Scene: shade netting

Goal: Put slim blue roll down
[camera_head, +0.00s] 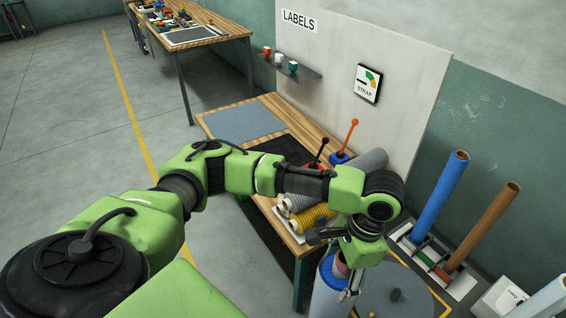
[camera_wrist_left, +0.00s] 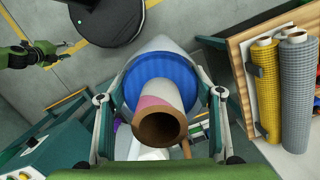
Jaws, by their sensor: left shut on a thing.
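My left gripper (camera_head: 346,292) is shut on a roll at the lower middle of the head view. In the left wrist view this roll shows an open brown core end (camera_wrist_left: 160,128), a pale, partly pink collar and a wide blue part (camera_wrist_left: 158,76), so I take it as the slim blue roll. The left fingers (camera_wrist_left: 160,110) stand on both sides of it. Its far end is hidden.
A rack (camera_head: 462,284) at right holds an upright blue tube (camera_head: 442,196) and a brown tube (camera_head: 484,228). A wooden table (camera_head: 270,104) bears yellow (camera_head: 308,218) and grey (camera_head: 364,162) rolls. A round grey surface (camera_head: 392,292) lies right of the left gripper. Open floor lies left.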

